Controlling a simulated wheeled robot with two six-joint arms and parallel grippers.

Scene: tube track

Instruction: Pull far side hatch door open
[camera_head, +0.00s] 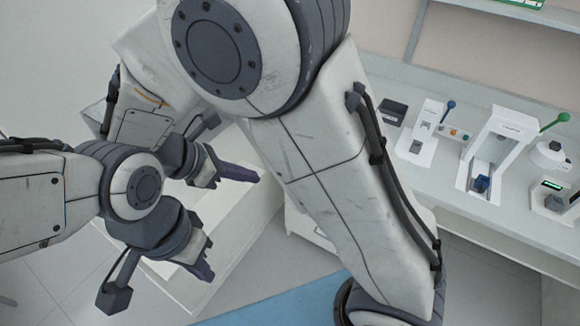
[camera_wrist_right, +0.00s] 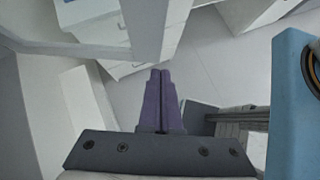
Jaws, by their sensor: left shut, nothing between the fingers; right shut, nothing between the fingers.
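I cannot clearly make out a hatch door in either view. My left gripper (camera_head: 205,272) has purple fingers, shut and empty, over a white box-like structure (camera_head: 250,222). My right gripper (camera_head: 240,173) is shut and empty above the same structure, farther up the picture. In the right wrist view its purple fingers (camera_wrist_right: 158,78) are together. A pale upright panel or post (camera_wrist_right: 152,28) stands just past their tips; I cannot tell whether they touch. My arms hide much of the white structure.
A blue floor strip (camera_head: 285,300) lies below. A white cabinet with handles (camera_wrist_right: 118,68) stands at the upper left of the wrist view.

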